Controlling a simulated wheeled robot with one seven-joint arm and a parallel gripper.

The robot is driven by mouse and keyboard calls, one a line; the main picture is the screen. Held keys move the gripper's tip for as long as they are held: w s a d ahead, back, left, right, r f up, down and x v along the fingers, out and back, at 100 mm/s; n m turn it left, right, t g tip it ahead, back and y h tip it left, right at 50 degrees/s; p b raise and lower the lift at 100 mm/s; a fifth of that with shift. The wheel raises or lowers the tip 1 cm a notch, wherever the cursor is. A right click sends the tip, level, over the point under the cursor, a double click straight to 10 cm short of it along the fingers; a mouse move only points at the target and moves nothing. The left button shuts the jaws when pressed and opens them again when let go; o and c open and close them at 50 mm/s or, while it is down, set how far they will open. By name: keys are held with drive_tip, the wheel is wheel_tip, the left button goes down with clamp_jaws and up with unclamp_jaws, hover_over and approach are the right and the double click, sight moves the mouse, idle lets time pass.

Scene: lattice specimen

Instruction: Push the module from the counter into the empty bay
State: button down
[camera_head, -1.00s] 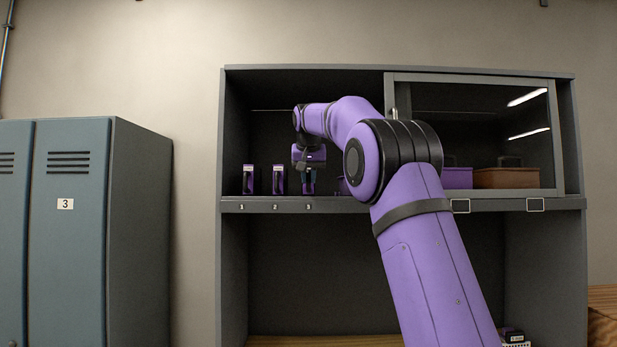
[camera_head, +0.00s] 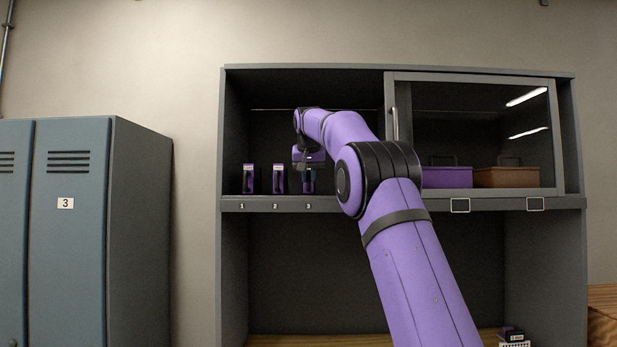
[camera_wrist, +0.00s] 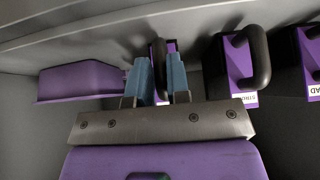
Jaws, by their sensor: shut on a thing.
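My gripper (camera_head: 309,171) is inside the open left half of the shelf unit, above label 3. Its blue fingers (camera_wrist: 160,75) are shut on the dark handle of a purple and black module (camera_wrist: 158,47). The same module (camera_head: 308,186) stands at label 3 in the head view, its top hidden by the gripper. Two like modules stand upright beside it, at label 1 (camera_head: 248,179) and label 2 (camera_head: 278,179). They also show to the right of my fingers in the wrist view, the closer (camera_wrist: 238,62) with a gap between. How deep the held module sits is unclear.
A purple box (camera_wrist: 80,82) lies left of the fingers in the wrist view. A glass door (camera_head: 480,110) covers the right half, with a purple bin (camera_head: 447,178) and a brown bin (camera_head: 505,178) behind it. Blue lockers (camera_head: 70,230) stand left. A small dark item (camera_head: 511,333) sits on the counter.

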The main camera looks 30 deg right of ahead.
idle(0.3)
drive_tip(key=c, duration=0.5)
unclamp_jaws()
drive_tip(key=shift+r, duration=0.1)
drive_tip(key=shift+v, duration=2.45)
